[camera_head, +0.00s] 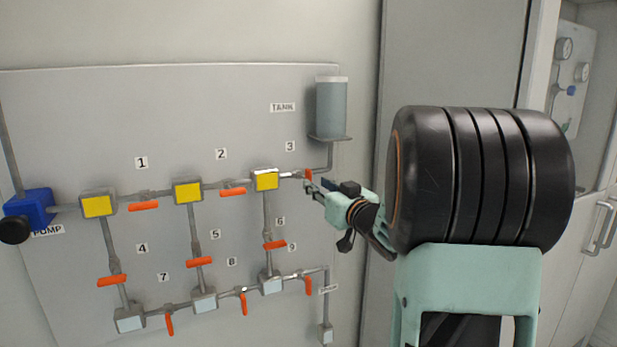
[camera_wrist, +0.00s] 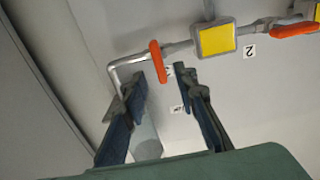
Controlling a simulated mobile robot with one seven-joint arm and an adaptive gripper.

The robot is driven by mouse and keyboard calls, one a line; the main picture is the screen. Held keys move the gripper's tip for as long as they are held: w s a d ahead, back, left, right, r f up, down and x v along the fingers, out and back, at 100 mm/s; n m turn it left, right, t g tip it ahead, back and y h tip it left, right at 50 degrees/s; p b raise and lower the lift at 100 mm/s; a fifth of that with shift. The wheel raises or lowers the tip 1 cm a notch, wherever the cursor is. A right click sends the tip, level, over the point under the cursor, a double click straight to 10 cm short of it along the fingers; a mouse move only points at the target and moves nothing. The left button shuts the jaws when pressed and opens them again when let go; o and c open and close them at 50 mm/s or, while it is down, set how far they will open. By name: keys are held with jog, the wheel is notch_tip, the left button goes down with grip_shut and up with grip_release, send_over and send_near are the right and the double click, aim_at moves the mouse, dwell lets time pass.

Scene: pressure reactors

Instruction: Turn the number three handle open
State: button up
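The number three handle (camera_head: 308,174) is orange and sits on the top pipe, right of the right-hand yellow box and below the label "3". In the wrist view the handle (camera_wrist: 157,62) lies crosswise to its pipe. My gripper (camera_head: 313,187) reaches in from the right, with its fingertips close to the handle. In the wrist view my gripper (camera_wrist: 160,78) is open. The handle's near end shows around the gap between the fingertips; I cannot tell whether a finger touches it. Nothing is held.
The tank (camera_head: 331,108) stands on a bracket above right of the handle. The yellow box (camera_head: 266,180) is just left of it. Handle two (camera_head: 232,191) lies along the pipe further left. Handle six (camera_head: 274,245) is below. A grey cabinet (camera_head: 445,50) stands at right.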

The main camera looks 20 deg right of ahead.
aim_at(308, 178)
jog(key=w, duration=0.6)
jog(key=shift+w+a+p, duration=0.1)
jog(key=shift+w+p, duration=0.1)
jog(key=shift+p, duration=0.2)
grip_shut()
